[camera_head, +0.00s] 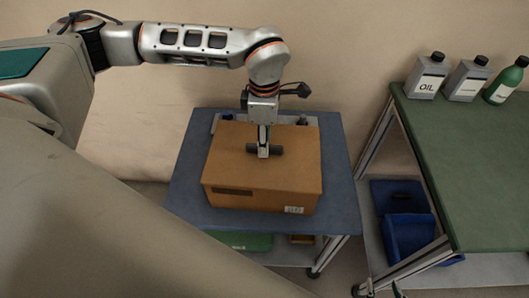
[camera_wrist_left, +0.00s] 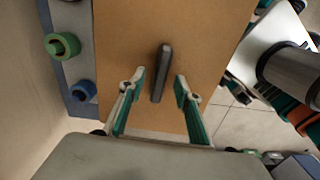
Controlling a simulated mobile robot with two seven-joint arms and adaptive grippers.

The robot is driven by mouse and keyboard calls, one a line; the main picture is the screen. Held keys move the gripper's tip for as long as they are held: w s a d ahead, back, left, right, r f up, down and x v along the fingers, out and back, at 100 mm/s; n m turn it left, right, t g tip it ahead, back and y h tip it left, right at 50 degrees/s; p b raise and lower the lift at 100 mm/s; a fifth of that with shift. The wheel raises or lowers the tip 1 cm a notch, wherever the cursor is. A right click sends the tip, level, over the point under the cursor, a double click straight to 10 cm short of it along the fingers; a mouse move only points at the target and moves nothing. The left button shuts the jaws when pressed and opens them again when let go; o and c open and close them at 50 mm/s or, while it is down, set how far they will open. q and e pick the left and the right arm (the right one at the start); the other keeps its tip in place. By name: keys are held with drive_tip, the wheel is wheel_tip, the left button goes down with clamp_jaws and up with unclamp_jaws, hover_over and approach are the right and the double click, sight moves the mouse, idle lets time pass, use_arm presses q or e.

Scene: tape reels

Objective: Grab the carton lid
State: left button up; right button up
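The brown carton (camera_head: 262,180) stands on a blue-topped table, with its lid on. A dark bar handle (camera_wrist_left: 161,73) sits upright on the lid's top. My left gripper (camera_head: 263,152) is over the lid's middle at the handle. In the left wrist view, my left gripper (camera_wrist_left: 159,88) is open. Its green-and-grey fingers stand on either side of the handle, with a gap on both sides.
The blue-topped table (camera_head: 338,165) has a strip free around the carton. A green reel (camera_wrist_left: 62,45) and a blue reel (camera_wrist_left: 83,91) lie beside the carton. A green bench (camera_head: 470,170) stands right, with bottles (camera_head: 428,76) at its back and a blue bin (camera_head: 408,238) below.

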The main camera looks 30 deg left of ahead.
use_arm(q)
drive_tip(key=shift+f, duration=0.5)
clamp_jaws()
drive_tip(key=shift+r, duration=0.15)
